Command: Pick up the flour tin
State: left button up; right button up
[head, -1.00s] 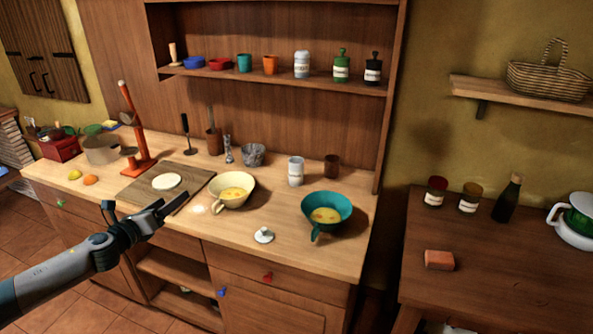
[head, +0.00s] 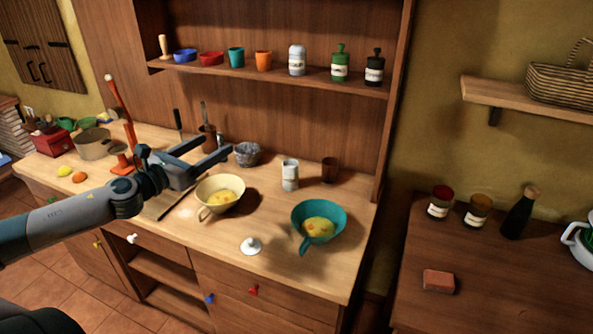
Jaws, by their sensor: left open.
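A white labelled tin (head: 290,175) stands upright on the wooden counter, behind and between the cream bowl and the teal bowl. A similar white tin (head: 297,60) stands on the upper shelf, left of a green one. The labels are too small to read, so I cannot tell which is the flour tin. My left gripper (head: 216,148) is open and empty above the counter, left of the counter tin and apart from it. Its two fingers point right. My right gripper is not in view.
The cream bowl (head: 220,194) sits just below my left gripper, and the teal bowl (head: 318,222) stands right of it. A grey stone mortar (head: 247,154) and a brown cup (head: 329,169) flank the counter tin. A white lid (head: 250,246) lies near the front.

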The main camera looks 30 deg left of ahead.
aim_at(290, 167)
jog(key=i+l, duration=0.15)
jog(key=i, duration=0.85)
